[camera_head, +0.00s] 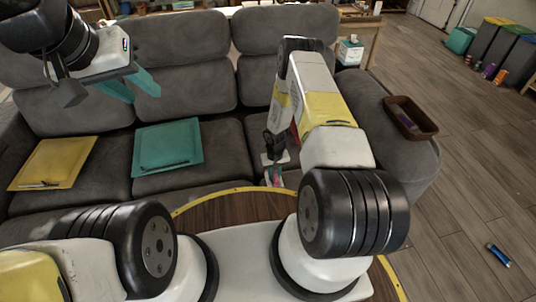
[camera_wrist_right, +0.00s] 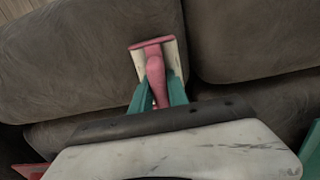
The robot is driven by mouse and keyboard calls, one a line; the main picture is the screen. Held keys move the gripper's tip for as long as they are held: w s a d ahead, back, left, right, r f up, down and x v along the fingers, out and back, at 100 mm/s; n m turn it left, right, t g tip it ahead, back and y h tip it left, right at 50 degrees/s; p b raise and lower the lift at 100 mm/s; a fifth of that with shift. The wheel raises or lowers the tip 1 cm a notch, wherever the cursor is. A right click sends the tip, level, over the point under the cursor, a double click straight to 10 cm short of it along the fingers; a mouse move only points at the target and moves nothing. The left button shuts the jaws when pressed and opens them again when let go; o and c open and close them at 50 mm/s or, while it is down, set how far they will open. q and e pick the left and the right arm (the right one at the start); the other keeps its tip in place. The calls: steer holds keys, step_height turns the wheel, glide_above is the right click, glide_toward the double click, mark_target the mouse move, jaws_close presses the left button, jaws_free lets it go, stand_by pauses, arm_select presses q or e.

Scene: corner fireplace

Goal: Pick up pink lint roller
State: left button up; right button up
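The pink lint roller (camera_wrist_right: 155,68) shows in the right wrist view, with a pink handle and a whitish head. My right gripper (camera_wrist_right: 158,88) has its teal fingers on both sides of the handle, close against it; it looks shut on it. In the head view this gripper (camera_head: 274,174) points down at the right seat of the grey sofa, and only a small pink bit shows there. Whether the roller still touches the cushion cannot be told. My left gripper (camera_head: 133,86) is open and empty, above the left part of the sofa.
A yellow tray (camera_head: 52,163) and a teal tray (camera_head: 168,146) lie on the sofa seats. A brown bin (camera_head: 411,118) sits on the right armrest. A small blue can (camera_head: 497,254) lies on the floor.

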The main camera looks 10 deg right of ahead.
mark_target(274, 173)
jaws_close()
steer(key=shift+r, duration=0.1)
steer(key=shift+r, duration=0.45)
steer(key=r, duration=0.1)
steer(key=s+r, duration=0.1)
steer(key=shift+a+r, duration=0.15)
steer(key=shift+r, duration=0.15)
steer(key=s+a+r, duration=0.1)
steer(key=s+a, duration=0.3)
steer(key=s, duration=1)
steer(key=shift+s+r, duration=0.2)
jaws_free()
jaws_close()
